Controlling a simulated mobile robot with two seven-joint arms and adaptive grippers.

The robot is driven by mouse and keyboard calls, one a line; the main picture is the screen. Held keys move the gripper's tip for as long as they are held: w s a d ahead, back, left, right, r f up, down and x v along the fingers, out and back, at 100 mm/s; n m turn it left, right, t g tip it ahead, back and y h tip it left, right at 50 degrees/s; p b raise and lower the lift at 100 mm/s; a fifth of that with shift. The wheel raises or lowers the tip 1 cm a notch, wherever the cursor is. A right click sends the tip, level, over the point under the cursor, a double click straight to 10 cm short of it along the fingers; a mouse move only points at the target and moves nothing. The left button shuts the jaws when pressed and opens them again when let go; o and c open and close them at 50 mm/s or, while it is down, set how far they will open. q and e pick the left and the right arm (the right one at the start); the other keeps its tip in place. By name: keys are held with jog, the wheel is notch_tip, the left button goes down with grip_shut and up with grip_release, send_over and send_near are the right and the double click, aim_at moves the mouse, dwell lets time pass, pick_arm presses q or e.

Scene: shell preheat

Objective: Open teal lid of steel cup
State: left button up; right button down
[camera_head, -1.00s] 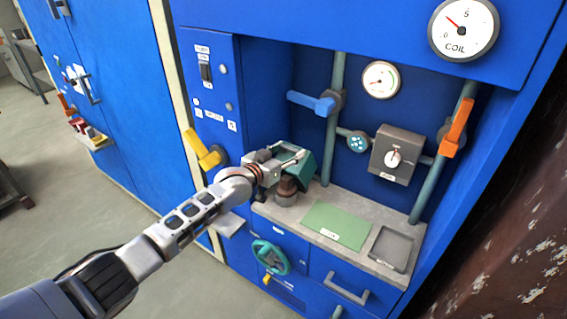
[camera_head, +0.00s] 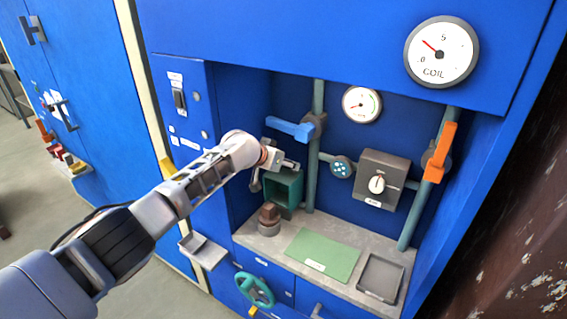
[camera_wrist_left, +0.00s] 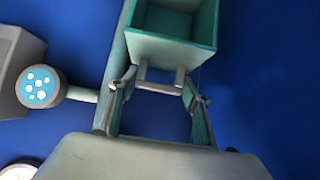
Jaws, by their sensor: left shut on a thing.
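The teal lid (camera_head: 283,188) is a hollow box, tilted up with its open side facing outward, beside the grey-green pipe. In the left wrist view the lid (camera_wrist_left: 172,48) fills the top middle, with a pale handle bar (camera_wrist_left: 158,88) below it. My left gripper (camera_head: 283,165) is at the lid's upper side; in the wrist view its fingers are around the handle bar. The steel cup (camera_head: 268,230) stands on the counter below, uncovered, with a brown piece (camera_head: 269,212) in or on it; I cannot tell which. My right gripper is not in view.
A blue lever (camera_head: 290,129) and the pipe (camera_head: 318,150) are close to the gripper. A green mat (camera_head: 322,255) and a grey tray (camera_head: 380,278) lie on the counter to the right. A grey box with a knob (camera_head: 383,178) is on the back wall.

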pick_arm(q)
jog(key=shift+w+d+r, duration=0.1)
jog(key=shift+d+r, duration=0.1)
jog(key=shift+r, duration=0.35)
jog(key=o, duration=1.5)
jog(key=shift+o, duration=0.5)
jog(key=shift+f, duration=0.1)
jog(key=shift+a+f, duration=0.1)
jog(key=shift+f, duration=0.05)
jog(key=shift+s+a, duration=0.15)
jog(key=shift+s, duration=0.05)
jog(key=v, duration=1.1)
jog(key=shift+s+r, duration=0.25)
jog(key=shift+r, duration=0.05)
